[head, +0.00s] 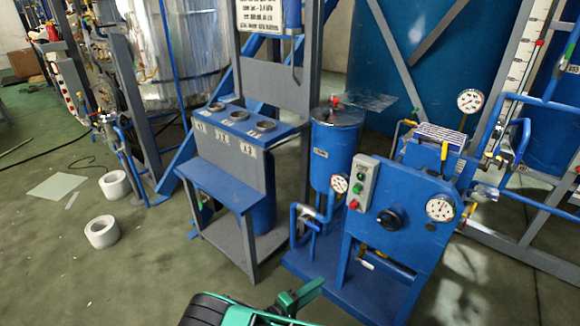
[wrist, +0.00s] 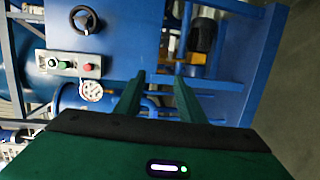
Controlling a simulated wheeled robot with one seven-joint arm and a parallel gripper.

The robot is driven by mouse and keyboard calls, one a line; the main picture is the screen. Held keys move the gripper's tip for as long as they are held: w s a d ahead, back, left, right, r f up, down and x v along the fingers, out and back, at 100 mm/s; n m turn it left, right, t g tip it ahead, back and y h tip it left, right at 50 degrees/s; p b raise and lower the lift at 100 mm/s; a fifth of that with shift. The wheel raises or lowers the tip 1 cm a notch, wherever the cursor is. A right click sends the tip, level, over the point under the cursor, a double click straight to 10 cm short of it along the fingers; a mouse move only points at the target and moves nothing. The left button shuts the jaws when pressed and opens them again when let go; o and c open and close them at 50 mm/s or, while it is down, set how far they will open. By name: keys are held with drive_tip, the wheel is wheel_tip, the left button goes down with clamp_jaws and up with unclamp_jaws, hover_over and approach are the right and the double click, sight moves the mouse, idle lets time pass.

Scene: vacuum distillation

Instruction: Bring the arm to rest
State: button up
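My gripper (head: 297,299) shows at the bottom of the head view, in front of the blue pump unit's base. In the wrist view, its two dark green fingers (wrist: 158,82) stand apart with nothing between them, so it is open and empty. The fingers point toward the blue panel (wrist: 118,40) of the pump unit. The panel also shows in the head view (head: 405,235). I cannot tell the exact gap between the fingertips and the unit. Part of my arm is cut off by the bottom edge of the head view.
The panel carries a black handwheel (head: 390,220), a button box (head: 361,184) and a gauge (head: 440,208). A blue bench with three round openings (head: 238,116) stands left of it. Two white rolls (head: 102,232) lie on the green floor, which is clear at lower left.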

drive_tip(key=w+d+r+m+g+y, duration=0.1)
drive_tip(key=w+d+r+m+g, duration=0.2)
drive_tip(key=d+r, duration=0.4)
drive_tip(key=w+d+r+m+g, duration=0.25)
drive_tip(key=d+r+g, duration=0.2)
drive_tip(key=r, duration=0.45)
drive_tip(key=s+d+r+m+g+y, duration=0.2)
drive_tip(key=s+d+r, duration=0.1)
drive_tip(key=d+r, duration=0.35)
drive_tip(key=s+d+r+m+g+y, duration=0.2)
drive_tip(key=d+r+m+g, duration=0.1)
drive_tip(key=d+r, duration=0.35)
drive_tip(key=s+d+r+m+y, duration=0.2)
drive_tip(key=s+d+r+y, duration=0.3)
drive_tip(key=s+d+r, duration=0.45)
drive_tip(key=s+r+m+t+y, duration=0.1)
drive_tip(key=s+r, duration=0.1)
drive_tip(key=s, duration=0.7)
drive_tip(key=s+a+r+m+t+y, duration=0.1)
drive_tip(key=s+r+y, duration=0.1)
drive_tip(key=s, duration=0.7)
drive_tip(key=shift+s+a+r, duration=0.2)
drive_tip(key=shift+s+r, duration=0.15)
drive_tip(key=shift+r, duration=0.3)
drive_tip(key=shift+c, duration=0.6)
